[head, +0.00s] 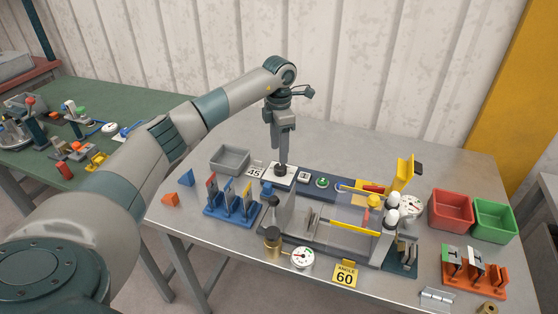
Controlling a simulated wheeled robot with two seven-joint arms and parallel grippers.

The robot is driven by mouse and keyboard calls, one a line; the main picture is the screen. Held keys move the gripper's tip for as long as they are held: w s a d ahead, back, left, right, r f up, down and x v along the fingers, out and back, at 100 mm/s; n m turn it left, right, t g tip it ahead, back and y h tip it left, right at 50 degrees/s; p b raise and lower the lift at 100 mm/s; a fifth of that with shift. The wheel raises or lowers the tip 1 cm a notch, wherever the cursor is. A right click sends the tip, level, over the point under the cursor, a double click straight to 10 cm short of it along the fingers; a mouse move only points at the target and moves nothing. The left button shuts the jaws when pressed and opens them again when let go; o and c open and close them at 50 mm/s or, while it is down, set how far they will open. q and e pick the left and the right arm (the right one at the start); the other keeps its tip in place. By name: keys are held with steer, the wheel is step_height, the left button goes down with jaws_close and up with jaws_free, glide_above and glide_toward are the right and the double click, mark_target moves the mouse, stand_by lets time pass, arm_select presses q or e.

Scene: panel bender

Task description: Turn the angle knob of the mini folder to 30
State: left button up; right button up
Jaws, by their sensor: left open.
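The mini folder (345,215) stands on the grey table, with a dark base, a clear guard and a yellow bar. At its back left corner is a white plate (291,178) with a small dark knob (281,170), which looks like the angle knob. My left gripper (282,160) points straight down over this knob. It is open, with its fingertips at or just above the knob; I cannot tell if they touch it. The knob's pointer and scale are too small or hidden to read. My right gripper is out of view.
A grey bin (230,160) and a blue tool rack (232,205) stand to the left. Red (452,210) and green (494,221) bins and an orange rack (474,275) are at the right. The table behind the folder is clear.

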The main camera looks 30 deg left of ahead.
mark_target(279, 167)
arm_select(q)
step_height(279, 167, down, 7)
steer(key=shift+r+p, duration=0.2)
steer(key=shift+p, duration=0.5)
steer(key=c, duration=1)
steer(key=shift+c, duration=0.2)
